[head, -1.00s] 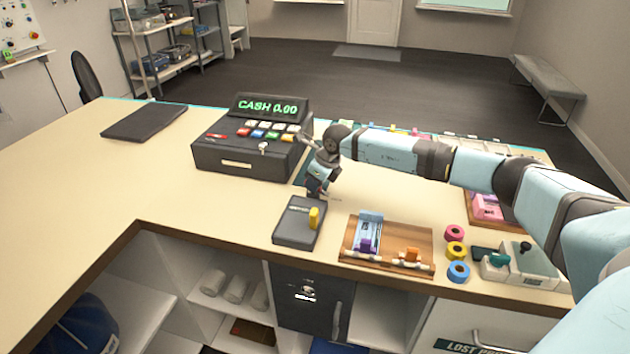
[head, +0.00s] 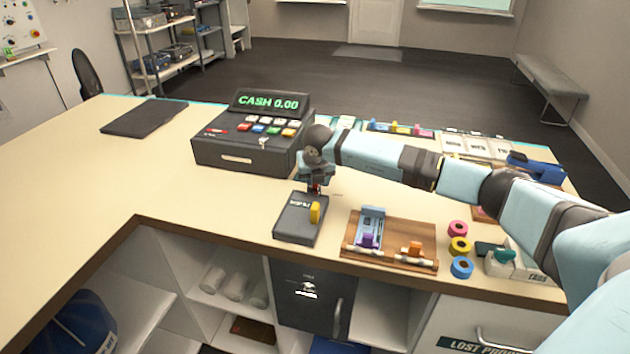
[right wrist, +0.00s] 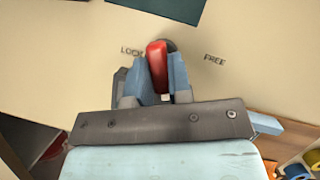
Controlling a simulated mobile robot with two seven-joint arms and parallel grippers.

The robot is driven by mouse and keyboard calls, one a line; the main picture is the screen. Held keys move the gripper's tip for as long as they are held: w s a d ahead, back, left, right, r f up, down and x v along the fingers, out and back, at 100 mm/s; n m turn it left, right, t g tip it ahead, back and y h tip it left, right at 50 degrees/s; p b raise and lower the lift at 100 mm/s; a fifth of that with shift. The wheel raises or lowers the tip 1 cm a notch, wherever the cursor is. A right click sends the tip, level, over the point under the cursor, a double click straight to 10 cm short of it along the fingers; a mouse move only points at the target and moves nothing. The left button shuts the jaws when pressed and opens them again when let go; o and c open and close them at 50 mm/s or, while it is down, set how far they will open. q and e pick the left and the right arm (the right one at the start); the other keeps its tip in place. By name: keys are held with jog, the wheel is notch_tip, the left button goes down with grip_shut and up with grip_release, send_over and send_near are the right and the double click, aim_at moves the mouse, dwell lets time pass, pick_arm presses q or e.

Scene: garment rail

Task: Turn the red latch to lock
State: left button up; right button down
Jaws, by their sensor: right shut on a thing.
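The red latch (right wrist: 157,65) shows in the right wrist view as a short red lever beside a dark round part. The word LOCK (right wrist: 132,51) is printed to its left and FREE (right wrist: 215,59) to its right. The lever stands close to the LOCK word, nearly upright in the picture. My right gripper (right wrist: 161,82) has its two blue-grey fingers on either side of the lever and is shut on it. In the head view my right gripper (head: 315,188) points down at the counter, hiding most of the latch. My left gripper is not in view.
The cash register (head: 250,140) stands just left of and behind my right gripper. A dark box with a yellow lever (head: 296,222) is close in front. A wooden board (head: 390,248) and coloured rings (head: 460,247) lie to the right.

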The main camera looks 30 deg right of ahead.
jog(key=m+b, duration=0.1)
jog(key=m, duration=0.1)
jog(key=shift+m+g+h, duration=0.3)
jog(key=shift+h, duration=0.1)
jog(key=shift+w+a+m+g+h+b, duration=0.1)
jog(key=shift+m+g+h+b, duration=0.2)
jog(key=shift+m, duration=0.8)
jog(key=c, duration=1)
grip_release()
jog(key=shift+c, duration=0.2)
jog(key=v, duration=1.4)
jog(key=shift+b, duration=0.35)
